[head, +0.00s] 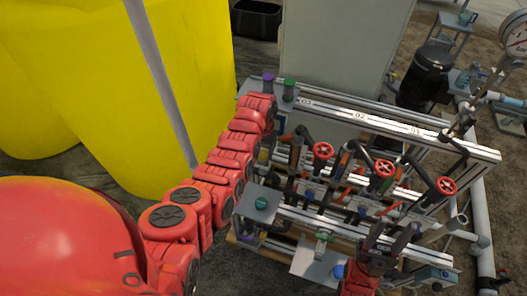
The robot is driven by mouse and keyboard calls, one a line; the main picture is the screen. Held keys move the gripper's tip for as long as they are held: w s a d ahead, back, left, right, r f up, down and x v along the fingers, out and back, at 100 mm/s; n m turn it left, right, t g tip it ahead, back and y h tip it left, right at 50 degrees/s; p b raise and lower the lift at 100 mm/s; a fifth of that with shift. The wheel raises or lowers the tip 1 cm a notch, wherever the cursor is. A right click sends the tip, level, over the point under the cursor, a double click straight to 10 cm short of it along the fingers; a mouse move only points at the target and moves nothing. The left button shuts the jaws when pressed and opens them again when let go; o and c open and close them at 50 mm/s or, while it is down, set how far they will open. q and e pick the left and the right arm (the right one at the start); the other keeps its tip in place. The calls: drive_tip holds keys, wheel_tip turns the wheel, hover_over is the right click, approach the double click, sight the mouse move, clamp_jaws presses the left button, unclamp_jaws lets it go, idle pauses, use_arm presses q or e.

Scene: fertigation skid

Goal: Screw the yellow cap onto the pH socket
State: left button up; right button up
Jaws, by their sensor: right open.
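I cannot make out the yellow cap in the head view, and I cannot tell which fitting on the skid is the pH socket. My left arm reaches up from the lower left to the skid's left end; my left gripper (269,141) is there, mostly hidden by the arm, and its fingers are not clear. My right gripper (388,236) is open over the skid's front right part, its dark fingers apart with no cap visible between them.
The skid's metal rails (400,119) carry red handwheels (383,168) and hoses. A purple cap (268,77) and green cap (289,82) stand at the back left, another green knob (261,203) at the front left. Large yellow tanks (190,80) fill the left; a pump motor (426,77) stands right.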

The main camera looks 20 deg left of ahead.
use_arm(q)
drive_tip(key=shift+o, duration=1.3)
drive_tip(key=shift+r, duration=0.15)
drive_tip(key=shift+r+p, duration=1.2)
drive_tip(key=shift+r, duration=0.9)
drive_tip(key=o, duration=0.4)
drive_tip(key=shift+o, duration=0.2)
